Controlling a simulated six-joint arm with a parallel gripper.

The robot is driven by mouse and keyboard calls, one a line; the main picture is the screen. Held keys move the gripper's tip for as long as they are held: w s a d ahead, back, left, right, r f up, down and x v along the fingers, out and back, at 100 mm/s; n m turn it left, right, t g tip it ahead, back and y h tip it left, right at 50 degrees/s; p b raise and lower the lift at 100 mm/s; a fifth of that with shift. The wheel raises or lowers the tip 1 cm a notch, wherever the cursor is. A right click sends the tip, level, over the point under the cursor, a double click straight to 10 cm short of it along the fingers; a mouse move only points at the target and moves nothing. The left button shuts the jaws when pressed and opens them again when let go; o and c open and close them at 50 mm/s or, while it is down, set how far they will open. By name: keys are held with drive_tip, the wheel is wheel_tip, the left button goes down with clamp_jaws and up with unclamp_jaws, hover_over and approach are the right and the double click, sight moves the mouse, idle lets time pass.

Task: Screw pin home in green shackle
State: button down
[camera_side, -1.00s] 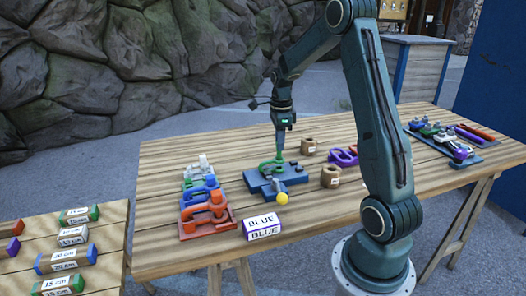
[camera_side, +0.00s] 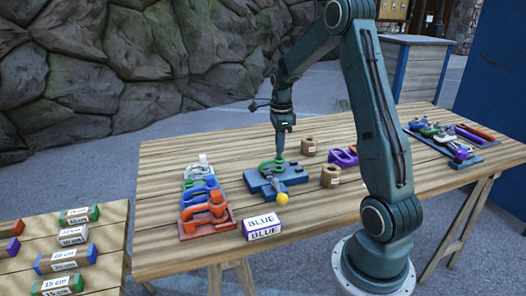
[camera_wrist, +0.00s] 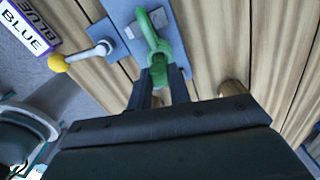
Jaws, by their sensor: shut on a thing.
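The green shackle (camera_side: 270,164) sits on the blue fixture (camera_side: 283,184) near the middle of the table. In the wrist view the green shackle (camera_wrist: 150,38) lies against the blue plate, beside a pale grey piece. My gripper (camera_side: 279,153) is directly above the shackle, pointing down. In the wrist view my gripper's fingers (camera_wrist: 164,85) are shut on a green part at the shackle's near end, which looks like the pin head. The pin's shaft and thread are hidden, so I cannot tell how deep it sits.
A lever with a yellow knob (camera_side: 281,198) sticks out at the fixture's front. A BLUE label block (camera_side: 262,227) stands in front. Red, blue and white shackles (camera_side: 205,200) are on the left. Two brown cylinders (camera_side: 329,176) and a purple shackle (camera_side: 343,157) are on the right.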

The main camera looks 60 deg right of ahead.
drive_tip(key=shift+f, duration=0.8)
idle(0.9)
